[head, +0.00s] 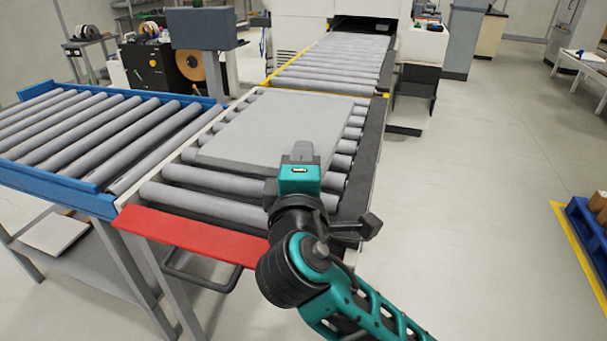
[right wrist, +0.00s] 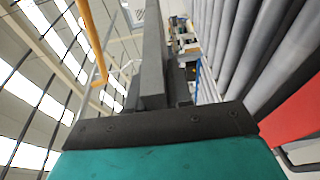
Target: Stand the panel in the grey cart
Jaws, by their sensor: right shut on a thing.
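The panel (head: 265,128) is a flat, light grey board lying on the grey rollers of the middle conveyor. My right gripper (head: 303,152) is at the panel's near right part, shut on its near edge. The fingertips are partly hidden by the gripper body in the head view. In the right wrist view a dark grey finger (right wrist: 153,55) stands up in the middle, and the panel cannot be clearly made out there. I cannot make out the grey cart in either view. My left gripper is not in view.
A red bar (head: 190,234) crosses the conveyor's near end. A blue-framed roller conveyor (head: 60,182) adjoins on the left. A white machine (head: 300,28) stands at the far end. The floor (head: 490,180) on the right is clear up to a blue pallet (head: 588,232).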

